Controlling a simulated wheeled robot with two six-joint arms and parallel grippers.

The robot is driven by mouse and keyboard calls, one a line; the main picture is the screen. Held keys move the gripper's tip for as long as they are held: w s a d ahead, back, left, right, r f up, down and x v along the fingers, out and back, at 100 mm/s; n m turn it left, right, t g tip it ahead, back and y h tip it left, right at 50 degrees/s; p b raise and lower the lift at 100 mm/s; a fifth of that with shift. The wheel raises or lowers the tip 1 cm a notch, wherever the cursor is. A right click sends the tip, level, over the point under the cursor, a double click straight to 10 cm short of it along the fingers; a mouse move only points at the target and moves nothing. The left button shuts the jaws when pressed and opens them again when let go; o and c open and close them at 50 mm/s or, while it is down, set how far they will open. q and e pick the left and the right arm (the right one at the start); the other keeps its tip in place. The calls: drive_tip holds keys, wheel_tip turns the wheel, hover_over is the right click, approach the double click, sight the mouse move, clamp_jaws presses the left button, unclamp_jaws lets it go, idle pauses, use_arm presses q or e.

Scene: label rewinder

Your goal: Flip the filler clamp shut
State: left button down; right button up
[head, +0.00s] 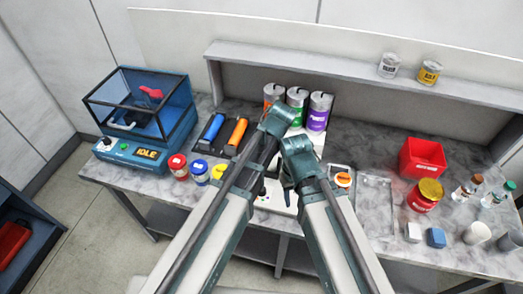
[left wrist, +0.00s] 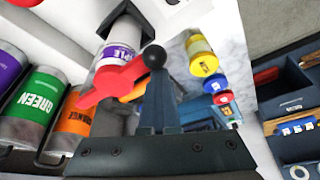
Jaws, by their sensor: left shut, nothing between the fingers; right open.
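In the left wrist view, a red clamp lever (left wrist: 115,80) with a black ball knob (left wrist: 155,57) crosses in front of a silver cartridge (left wrist: 117,48) with a purple label. My left gripper (left wrist: 158,104) is shut and empty, its fingertips just below the knob in the picture; I cannot tell if they touch it. In the head view the white filler (head: 284,202) is mostly hidden behind my arms, and the clamp does not show. My right gripper (head: 287,183) is open, close over the filler, and partly hidden by its own arm.
Green (head: 297,96), orange (head: 272,91) and purple (head: 320,108) cans stand behind the arms. A blue machine (head: 140,158) reading IDLE stands at left, near red, blue and yellow jars. A red bin (head: 423,158) stands at right. The bench between bin and cans is clear.

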use_arm(q)
drive_tip(key=shift+s+d, duration=0.1)
drive_tip(key=shift+d, duration=0.05)
idle(0.3)
drive_tip(key=w+a+r+p, duration=0.2)
drive_tip(key=a, duration=0.2)
drive_tip(key=d+p+v, duration=0.1)
drive_tip(key=p+v, duration=0.7)
drive_tip(key=shift+r, duration=0.3)
drive_tip(key=shift+w+d, duration=0.1)
